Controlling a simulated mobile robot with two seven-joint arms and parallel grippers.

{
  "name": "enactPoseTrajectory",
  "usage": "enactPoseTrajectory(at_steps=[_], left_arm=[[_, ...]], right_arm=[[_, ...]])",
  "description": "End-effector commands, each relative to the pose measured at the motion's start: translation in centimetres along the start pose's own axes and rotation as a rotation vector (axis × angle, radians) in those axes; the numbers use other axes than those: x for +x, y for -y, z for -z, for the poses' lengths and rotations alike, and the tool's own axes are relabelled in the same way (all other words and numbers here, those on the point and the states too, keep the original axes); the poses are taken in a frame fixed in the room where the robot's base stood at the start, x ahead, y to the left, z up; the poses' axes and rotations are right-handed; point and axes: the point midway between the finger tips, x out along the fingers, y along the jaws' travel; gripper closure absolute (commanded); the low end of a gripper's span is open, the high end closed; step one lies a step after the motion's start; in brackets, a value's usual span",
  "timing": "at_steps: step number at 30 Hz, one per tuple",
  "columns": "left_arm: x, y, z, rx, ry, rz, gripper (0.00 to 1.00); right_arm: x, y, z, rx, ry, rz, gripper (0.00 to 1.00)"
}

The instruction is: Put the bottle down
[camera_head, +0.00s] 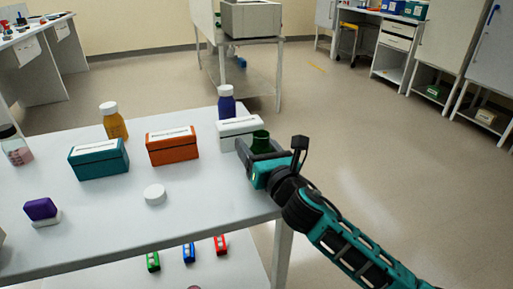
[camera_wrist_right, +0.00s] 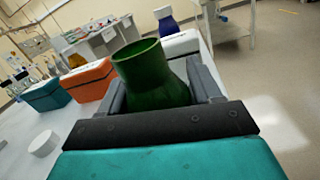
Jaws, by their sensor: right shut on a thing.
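A green bottle (camera_wrist_right: 150,80) with an open, uncapped mouth is held between the fingers of my right gripper (camera_head: 252,150). In the head view only the top of the green bottle (camera_head: 261,142) shows, at the right edge of the white table (camera_head: 200,195); the gripper hides the rest. I cannot tell whether its base touches the table. In the right wrist view the bottle stands roughly upright, tilted slightly, between both fingers. A white round cap (camera_head: 155,194) lies on the table to the left. My left gripper is not in view.
A white box (camera_head: 240,128) and a purple bottle (camera_head: 227,104) stand just behind my right gripper. An orange box (camera_head: 172,147), a teal box (camera_head: 98,160), an amber bottle (camera_head: 114,122) and a purple-and-white item (camera_head: 41,210) stand further left. The table's front middle is clear.

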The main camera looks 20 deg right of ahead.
Motion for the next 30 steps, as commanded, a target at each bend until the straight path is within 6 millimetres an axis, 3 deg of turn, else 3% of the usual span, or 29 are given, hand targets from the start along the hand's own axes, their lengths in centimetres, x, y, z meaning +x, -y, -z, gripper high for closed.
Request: enactPoseTrajectory(at_steps=[3,4,12,21,26,30], left_arm=[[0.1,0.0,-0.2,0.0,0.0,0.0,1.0],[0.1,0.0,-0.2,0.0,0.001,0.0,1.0],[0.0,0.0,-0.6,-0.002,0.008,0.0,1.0],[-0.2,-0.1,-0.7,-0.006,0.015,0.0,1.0],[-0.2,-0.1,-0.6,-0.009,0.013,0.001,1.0],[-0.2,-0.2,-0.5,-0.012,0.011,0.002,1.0]], right_arm=[[0.0,0.1,0.3,-0.001,0.001,0.0,0.69],[0.0,0.1,0.3,-0.001,0.0,0.0,0.36],[0.0,0.1,0.2,-0.001,0.0,0.0,0.11],[0.0,0.0,-0.3,0.001,0.001,0.0,0.11],[-2.1,0.0,0.0,-0.002,-0.003,0.0,0.11],[-4.9,0.0,0.1,-0.002,-0.003,-0.001,0.11]])
